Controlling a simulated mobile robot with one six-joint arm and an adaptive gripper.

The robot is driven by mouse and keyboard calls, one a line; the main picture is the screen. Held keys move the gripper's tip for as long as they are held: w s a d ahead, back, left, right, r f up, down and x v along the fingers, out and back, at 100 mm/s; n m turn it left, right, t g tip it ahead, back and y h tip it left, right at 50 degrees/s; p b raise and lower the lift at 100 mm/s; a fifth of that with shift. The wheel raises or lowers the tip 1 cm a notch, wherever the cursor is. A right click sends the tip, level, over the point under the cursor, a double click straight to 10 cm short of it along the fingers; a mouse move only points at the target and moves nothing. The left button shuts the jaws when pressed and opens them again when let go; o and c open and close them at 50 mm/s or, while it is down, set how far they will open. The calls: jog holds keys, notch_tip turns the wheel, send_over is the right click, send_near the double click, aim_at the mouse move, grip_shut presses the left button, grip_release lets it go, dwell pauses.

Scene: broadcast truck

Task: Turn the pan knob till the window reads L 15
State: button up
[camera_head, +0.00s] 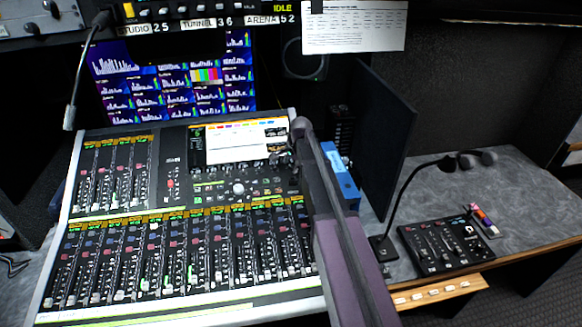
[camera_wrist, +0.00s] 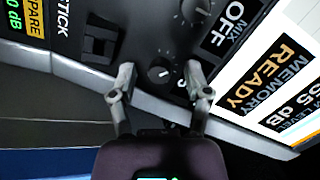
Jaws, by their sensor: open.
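The mixing console (camera_head: 70,235) fills the left of the head view, with its display (camera_head: 232,143) near the top. My gripper (camera_head: 282,160) is at the console's upper right edge, beside that display. In the wrist view my gripper (camera_wrist: 160,80) is open, its two fingers on either side of a small black knob (camera_wrist: 160,71) with a pale pointer line. No contact with the knob can be made out. A second, larger black knob (camera_wrist: 197,9) shows at the top edge. Neither knob's name can be read as pan, and no window reading L or R is legible.
A black switch block (camera_wrist: 100,42) stands left of the small knob. Lit labels OFF (camera_wrist: 218,38) and READY (camera_wrist: 268,72) lie to the right. A gooseneck microphone (camera_head: 398,205) and a small control box (camera_head: 448,245) are on the side desk.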

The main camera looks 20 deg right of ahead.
grip_shut()
jog(key=shift+n, duration=0.4)
jog(key=n+h, duration=0.1)
jog(key=n, duration=0.3)
jog(key=shift+n+g, duration=0.3)
jog(key=shift+n, duration=0.1)
jog(key=n+h, duration=0.1)
jog(key=n, duration=0.4)
jog(key=shift+s+a+n, duration=0.1)
jog(key=shift+s+n, duration=0.05)
jog(key=shift+n, duration=0.15)
dwell(0.4)
